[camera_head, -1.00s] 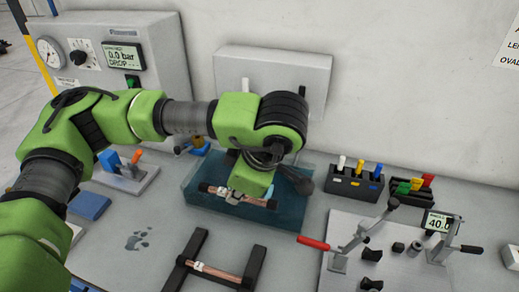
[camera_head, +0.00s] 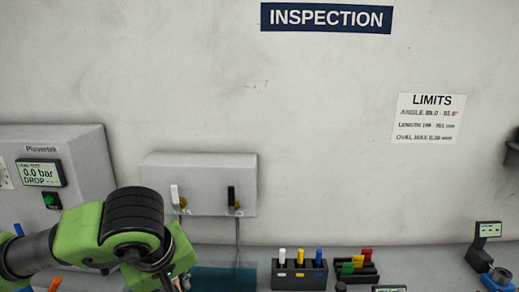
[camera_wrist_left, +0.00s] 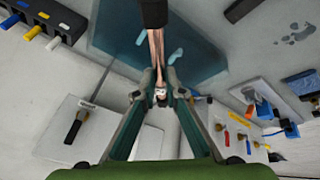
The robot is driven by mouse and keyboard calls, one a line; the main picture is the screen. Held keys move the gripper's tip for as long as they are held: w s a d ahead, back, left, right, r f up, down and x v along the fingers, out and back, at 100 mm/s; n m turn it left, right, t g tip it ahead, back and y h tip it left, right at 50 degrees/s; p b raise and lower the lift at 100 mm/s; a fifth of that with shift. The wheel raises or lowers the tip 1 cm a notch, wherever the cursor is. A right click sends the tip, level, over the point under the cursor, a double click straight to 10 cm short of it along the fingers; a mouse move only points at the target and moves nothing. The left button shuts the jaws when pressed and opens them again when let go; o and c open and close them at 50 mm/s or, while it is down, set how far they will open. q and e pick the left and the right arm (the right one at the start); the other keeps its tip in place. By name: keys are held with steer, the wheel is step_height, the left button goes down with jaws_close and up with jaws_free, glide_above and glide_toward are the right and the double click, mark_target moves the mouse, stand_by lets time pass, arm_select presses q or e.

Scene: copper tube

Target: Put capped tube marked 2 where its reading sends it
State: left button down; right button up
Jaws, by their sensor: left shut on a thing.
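My left gripper (camera_wrist_left: 160,88) is shut on a copper tube (camera_wrist_left: 156,48) that has a small white tag (camera_wrist_left: 160,95) between the fingertips. A dark cap (camera_wrist_left: 153,14) covers the tube's end at the top of the left wrist view. The tag's number is too small to read. Behind the tube is the blue-green water bath (camera_wrist_left: 108,35); its edge also shows in the head view (camera_head: 222,278). In the head view my left arm is at lower left, and the tube is out of sight. My right gripper is not in view.
The leak tester (camera_head: 85,185) reads 0.0 bar with no drop value. A wall box (camera_head: 205,180) carries a white and a black lever. Marker blocks (camera_head: 298,278) stand right of the bath. Signs reading INSPECTION (camera_head: 326,18) and LIMITS (camera_head: 429,118) hang on the wall.

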mark_target(174, 283)
arm_select(q)
steer(key=m, duration=0.1)
steer(key=w+a+r+m+h, duration=0.1)
steer(key=r+m, duration=0.1)
steer(key=m, duration=0.1)
steer(key=shift+w+a+r+h, duration=0.2)
steer(key=shift+w+r+h, duration=0.05)
steer(key=shift+w+h, duration=0.15)
steer(key=shift+w+a+r+m+g+h, duration=0.2)
steer(key=shift+a+r+m+h, duration=0.1)
steer(key=shift+r+m, duration=0.25)
steer(key=shift+w+a+r+m+g+h, duration=0.1)
steer(key=shift+w+a+r+m+h, duration=0.25)
steer(key=shift+m, duration=0.45)
steer(key=shift+w+a+r+m+g+h, duration=0.15)
steer(key=shift+a+r+m, duration=0.1)
steer(key=shift+r+m, duration=0.35)
steer(key=shift+s+f, duration=0.15)
